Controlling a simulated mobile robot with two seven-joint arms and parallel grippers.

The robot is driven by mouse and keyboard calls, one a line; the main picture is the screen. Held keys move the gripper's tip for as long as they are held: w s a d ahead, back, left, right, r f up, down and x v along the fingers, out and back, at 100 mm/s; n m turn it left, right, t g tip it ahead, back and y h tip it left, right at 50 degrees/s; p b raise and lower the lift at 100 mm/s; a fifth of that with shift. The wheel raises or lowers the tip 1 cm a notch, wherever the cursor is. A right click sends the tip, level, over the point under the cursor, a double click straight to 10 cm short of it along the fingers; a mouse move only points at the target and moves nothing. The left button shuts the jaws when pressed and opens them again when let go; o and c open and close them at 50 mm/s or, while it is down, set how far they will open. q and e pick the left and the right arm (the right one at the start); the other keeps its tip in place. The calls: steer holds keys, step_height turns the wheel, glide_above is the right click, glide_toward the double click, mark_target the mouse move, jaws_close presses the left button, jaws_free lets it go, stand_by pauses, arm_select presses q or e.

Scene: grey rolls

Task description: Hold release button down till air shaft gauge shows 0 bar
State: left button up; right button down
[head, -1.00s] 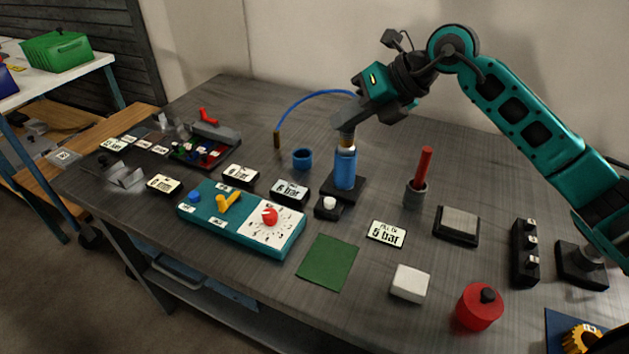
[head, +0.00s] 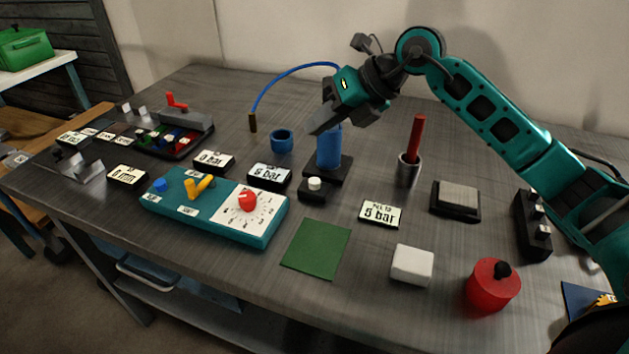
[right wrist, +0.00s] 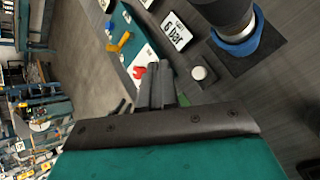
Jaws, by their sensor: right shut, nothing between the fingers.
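The air shaft is a blue upright cylinder (head: 329,150) on a black base, and part of it shows in the right wrist view (right wrist: 238,44). The release button, a white round cap (head: 314,184) on a small black block, stands just in front of it and shows in the right wrist view (right wrist: 199,73). The gauge next to it (head: 268,177) appears to read 6 bar, also in the right wrist view (right wrist: 176,32). My right gripper (head: 314,128) is shut and empty, beside the shaft's top and above the button, apart from the button. My left gripper is not in view.
A teal panel (head: 265,238) with a yellow lever and red dial lies in front. A "0 bar" display (head: 213,162), a "6 bar" card (head: 380,213), a green mat (head: 316,248) and a grey cup with a red rod (head: 409,168) are around. A blue hose (head: 285,78) arches behind.

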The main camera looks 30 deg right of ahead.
steer(key=b, duration=0.6)
glide_above(314, 183)
steer(key=d, duration=0.1)
step_height(314, 183, down, 8)
steer(key=shift+d+r, duration=0.15)
steer(key=shift+r, duration=0.05)
steer(key=shift+f, duration=0.45)
stand_by(0.9)
steer(key=shift+f+b, duration=0.4)
steer(key=shift+b, duration=0.05)
steer(key=shift+f+b, duration=0.35)
steer(key=shift+f, duration=0.2)
stand_by(3.3)
